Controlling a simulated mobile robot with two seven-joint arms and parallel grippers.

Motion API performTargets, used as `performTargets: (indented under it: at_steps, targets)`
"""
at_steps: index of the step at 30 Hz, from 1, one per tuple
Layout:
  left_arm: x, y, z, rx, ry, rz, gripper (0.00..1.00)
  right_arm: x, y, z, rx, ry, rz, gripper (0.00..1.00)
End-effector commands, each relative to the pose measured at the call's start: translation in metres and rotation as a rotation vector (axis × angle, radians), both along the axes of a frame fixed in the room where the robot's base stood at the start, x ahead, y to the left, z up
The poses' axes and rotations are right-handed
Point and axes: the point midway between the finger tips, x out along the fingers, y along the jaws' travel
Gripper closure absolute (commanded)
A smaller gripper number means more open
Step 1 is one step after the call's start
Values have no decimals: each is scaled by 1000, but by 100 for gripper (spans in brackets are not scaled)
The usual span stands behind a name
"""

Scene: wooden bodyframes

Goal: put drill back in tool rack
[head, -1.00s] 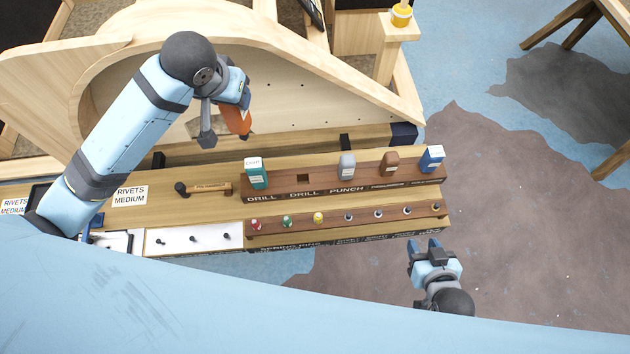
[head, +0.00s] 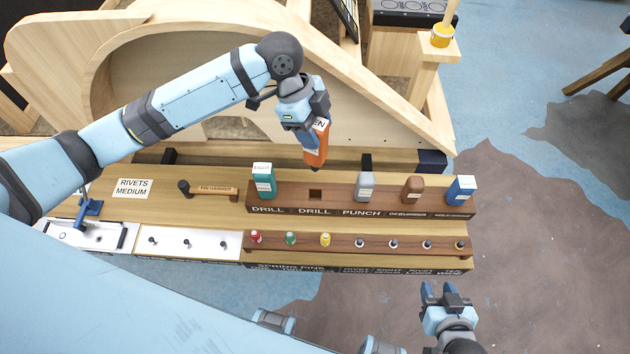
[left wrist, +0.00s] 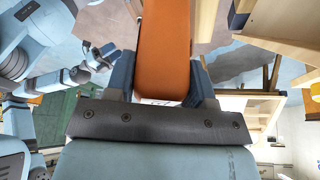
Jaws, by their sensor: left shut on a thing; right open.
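My left gripper (head: 307,122) is shut on the orange drill (head: 316,150) and holds it upright with its dark tip down, above and just behind the tool rack. The drill also fills the middle of the left wrist view (left wrist: 163,50), between the two fingers. The wooden tool rack (head: 335,211) has an empty square hole (head: 315,194) above the second DRILL label. A teal drill (head: 263,182) stands in the slot to its left. My right gripper (head: 444,292) is open and empty, in front of the rack's right end.
A grey tool (head: 365,186), a brown tool (head: 413,188) and a blue tool (head: 461,190) stand right of the hole. A pin hammer (head: 210,190) lies to the left. A lower rail (head: 375,244) holds several small pieces. The curved wooden frame (head: 380,125) rises behind.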

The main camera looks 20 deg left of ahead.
Motion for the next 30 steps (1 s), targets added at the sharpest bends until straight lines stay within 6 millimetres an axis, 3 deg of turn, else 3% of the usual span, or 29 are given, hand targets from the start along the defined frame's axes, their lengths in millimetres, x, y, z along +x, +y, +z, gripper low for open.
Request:
performTargets:
  at_steps: [12,22,30]
  targets:
    - [-1,0,-98,-1,2,4,84,0,-5,2,-9,5,-5,57]
    - [0,0,-125,0,1,4,84,-1,-5,2,-9,7,-5,57]
    - [0,0,-159,0,-1,4,84,0,-3,7,-6,2,-2,57]
